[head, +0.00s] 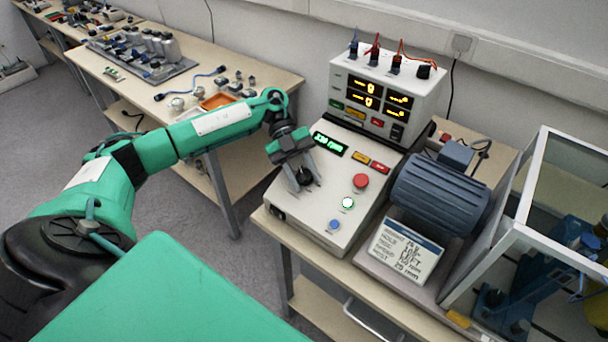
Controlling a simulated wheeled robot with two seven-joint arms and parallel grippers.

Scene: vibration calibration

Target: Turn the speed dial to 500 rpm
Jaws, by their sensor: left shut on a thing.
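The control box (310,219) stands on the workbench in the middle of the head view. Its black speed dial (304,177) is on the left part of the sloping top panel. My left gripper (305,186) reaches down over the panel and is shut on the dial, with a finger on each side. The gripper partly hides the dial, so its pointer cannot be read. The green display (330,143) above the dial reads a figure in rpm, about 320, though the digits are small. My right gripper is not in view.
A red mushroom button (360,182), a lit green button (348,203) and a blue button (334,225) sit right of the dial. A power supply (384,97) stands behind. A blue-grey motor (440,192), a label card (405,250) and a framed clear guard (545,190) are on the right.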

